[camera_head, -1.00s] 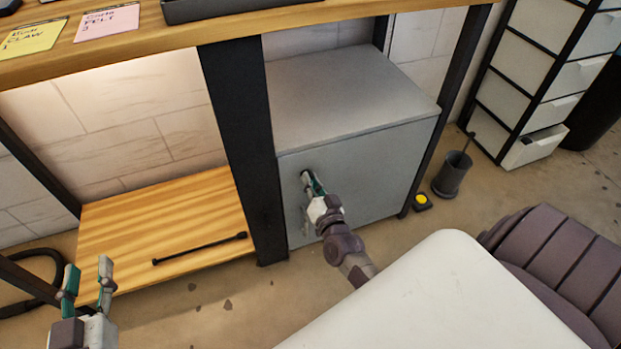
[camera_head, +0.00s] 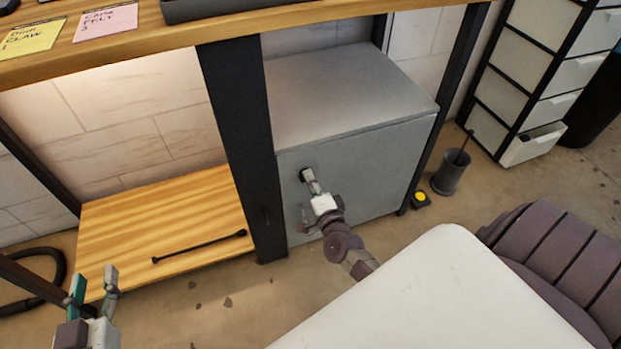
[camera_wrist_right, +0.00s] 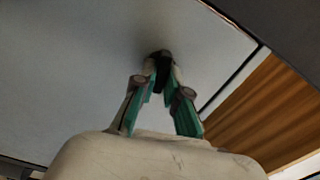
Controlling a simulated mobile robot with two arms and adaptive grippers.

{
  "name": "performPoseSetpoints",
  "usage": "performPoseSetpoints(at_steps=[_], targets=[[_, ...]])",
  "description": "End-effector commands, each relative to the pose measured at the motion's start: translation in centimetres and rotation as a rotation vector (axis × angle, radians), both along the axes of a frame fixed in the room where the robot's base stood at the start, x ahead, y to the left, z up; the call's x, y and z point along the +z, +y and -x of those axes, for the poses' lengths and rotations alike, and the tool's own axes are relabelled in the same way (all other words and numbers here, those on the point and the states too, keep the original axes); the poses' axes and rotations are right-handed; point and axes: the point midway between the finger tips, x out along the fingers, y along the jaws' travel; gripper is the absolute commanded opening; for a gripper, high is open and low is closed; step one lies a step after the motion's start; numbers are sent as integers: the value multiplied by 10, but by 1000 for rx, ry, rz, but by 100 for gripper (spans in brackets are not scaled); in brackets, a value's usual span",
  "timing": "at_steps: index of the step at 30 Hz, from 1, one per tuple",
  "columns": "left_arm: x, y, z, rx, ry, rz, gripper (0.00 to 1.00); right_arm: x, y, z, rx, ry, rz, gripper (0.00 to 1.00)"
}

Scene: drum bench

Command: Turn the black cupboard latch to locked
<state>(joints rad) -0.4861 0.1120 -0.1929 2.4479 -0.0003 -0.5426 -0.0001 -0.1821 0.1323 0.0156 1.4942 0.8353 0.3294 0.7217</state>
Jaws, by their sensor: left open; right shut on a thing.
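The grey cupboard (camera_head: 380,165) stands under the workbench, its front door facing me. The black latch (camera_head: 305,175) is near the door's upper left; it also shows in the right wrist view (camera_wrist_right: 161,60) between the fingertips. My right gripper (camera_head: 309,180) is at the door, its fingers shut on the latch, which they partly hide. In the right wrist view the gripper (camera_wrist_right: 162,75) has a fingertip on each side of the latch. My left gripper (camera_head: 93,275) is open and empty at the lower left, away from the cupboard.
A black bench leg (camera_head: 240,150) stands just left of the cupboard. A low wooden shelf (camera_head: 130,225) holds a black rod (camera_head: 199,247). A yellow button box (camera_head: 421,200) and a dark bin (camera_head: 451,173) stand on the floor to the right. A white surface (camera_head: 440,290) fills the lower middle.

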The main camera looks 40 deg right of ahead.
Motion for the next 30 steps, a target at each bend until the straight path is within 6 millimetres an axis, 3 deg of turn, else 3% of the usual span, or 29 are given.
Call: performPoseSetpoints(at_steps=[9, 25, 26, 30], targets=[[10, -4, -2, -7, -59, 17, 40, -1, 0, 0, -1, -28, -116, 0], [13, -5, -3, -9, -69, 20, 40, -1, -1, 0, -1, -32, -138, 0], [13, -5, -3, -8, -69, 20, 40, -1, -1, 0, -1, -32, -138, 14], [12, -4, -3, -7, -69, 19, 40, -1, -1, 0, 0, -32, -138, 37]])
